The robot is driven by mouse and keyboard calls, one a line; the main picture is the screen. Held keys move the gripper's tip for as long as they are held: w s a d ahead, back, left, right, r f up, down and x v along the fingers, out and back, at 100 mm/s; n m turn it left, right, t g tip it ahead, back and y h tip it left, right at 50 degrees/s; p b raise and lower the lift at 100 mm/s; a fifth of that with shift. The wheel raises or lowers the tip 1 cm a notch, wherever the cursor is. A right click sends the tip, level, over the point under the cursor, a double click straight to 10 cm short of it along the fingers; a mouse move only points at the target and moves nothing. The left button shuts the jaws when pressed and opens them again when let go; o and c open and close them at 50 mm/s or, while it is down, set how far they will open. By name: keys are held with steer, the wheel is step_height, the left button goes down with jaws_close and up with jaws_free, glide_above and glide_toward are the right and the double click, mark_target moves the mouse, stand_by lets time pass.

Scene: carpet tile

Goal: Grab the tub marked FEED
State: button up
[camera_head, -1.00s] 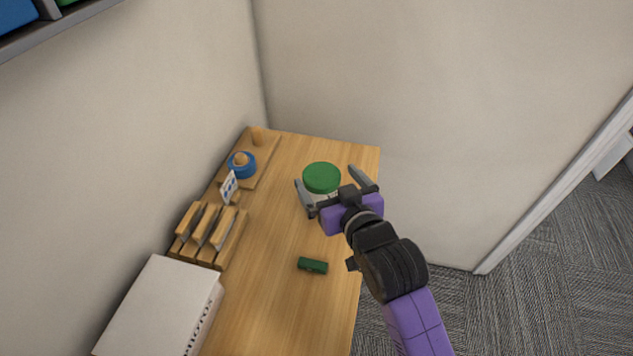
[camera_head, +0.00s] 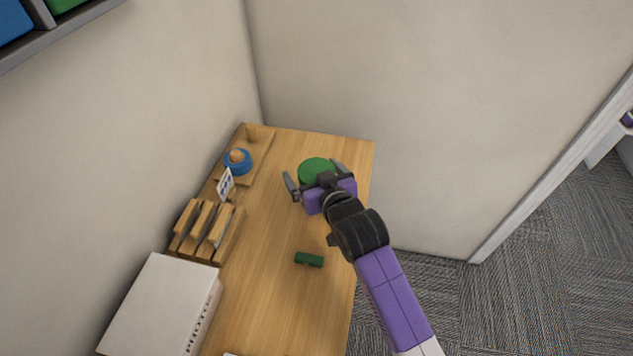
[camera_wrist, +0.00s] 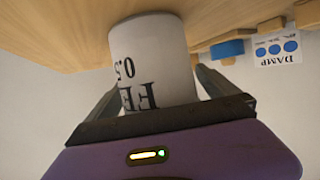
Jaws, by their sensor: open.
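The tub is white with a green lid (camera_head: 316,170) and stands on the wooden desk near its far right corner. In the wrist view the white tub (camera_wrist: 160,62) appears upside down, with black letters "FE" and "0.5" showing; the rest of the label is cut off or turned away. My gripper (camera_head: 313,178) is open, with one finger to each side of the tub. In the wrist view its fingers (camera_wrist: 158,95) also flank the tub, with a visible gap at least on the right. Most of the tub's body is hidden by my gripper in the head view.
A dark green block (camera_head: 309,259) lies on the desk (camera_head: 266,275) in front of the tub. Along the wall are a wooden rack (camera_head: 205,232), a blue ring-shaped item (camera_head: 237,161), a small card marked DAMP (camera_wrist: 277,48) and a white box (camera_head: 162,303).

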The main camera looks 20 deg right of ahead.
steer(key=shift+c, duration=0.2)
steer(key=c, duration=1.8)
steer(key=shift+w+r, duration=0.1)
steer(key=shift+c, duration=1.4)
